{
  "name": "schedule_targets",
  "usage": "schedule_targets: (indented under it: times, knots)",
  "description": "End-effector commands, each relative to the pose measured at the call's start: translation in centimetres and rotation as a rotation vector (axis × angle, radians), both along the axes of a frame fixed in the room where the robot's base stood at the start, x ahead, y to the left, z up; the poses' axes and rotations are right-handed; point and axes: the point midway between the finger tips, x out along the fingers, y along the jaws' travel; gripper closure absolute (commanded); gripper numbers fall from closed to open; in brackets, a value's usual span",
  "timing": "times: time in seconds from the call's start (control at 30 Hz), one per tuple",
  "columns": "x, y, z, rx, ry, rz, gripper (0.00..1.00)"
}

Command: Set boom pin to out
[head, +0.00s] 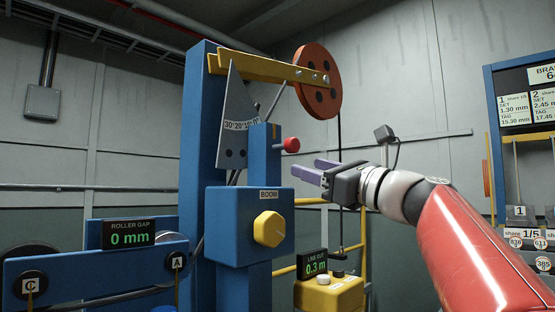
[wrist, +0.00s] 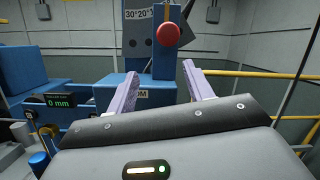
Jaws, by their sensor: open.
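A red round knob (head: 291,144) sticks out to the right on a short stem from a blue post (head: 263,150). It looks like the boom pin; I see no label on it. In the wrist view the red knob (wrist: 168,33) is ahead, above and between my fingertips. My gripper (head: 308,170) is open and empty, with purple fingers, to the right of and slightly below the knob in the head view. In the wrist view my gripper (wrist: 160,71) shows its fingers spread. It touches nothing that I can see.
The blue BOOM box (head: 240,222) with a yellow dial (head: 269,229) stands below the post. A grey angle plate (head: 233,120) and yellow boom (head: 270,68) with an orange wheel (head: 316,82) are above. A yellow LINE OUT box (head: 330,292) sits lower right.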

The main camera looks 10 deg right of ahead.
Motion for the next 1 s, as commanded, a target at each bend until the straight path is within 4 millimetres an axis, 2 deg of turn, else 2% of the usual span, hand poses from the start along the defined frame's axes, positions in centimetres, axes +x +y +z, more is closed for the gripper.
schedule_targets:
  times: [0.03, 0.17, 0.53, 0.7, 1.0]
  knots:
    - [0.0, -0.7, 1.2, 0.053, -0.010, 0.015, 0.48]
    - [0.0, -1.0, 2.8, 0.122, -0.020, 0.044, 0.48]
    - [4.1, 2.0, 5.0, 0.125, -0.020, 0.046, 0.48]
    - [5.3, 2.9, 5.5, 0.123, -0.020, 0.045, 0.48]
    - [5.6, 3.1, 5.5, 0.123, -0.020, 0.043, 0.48]
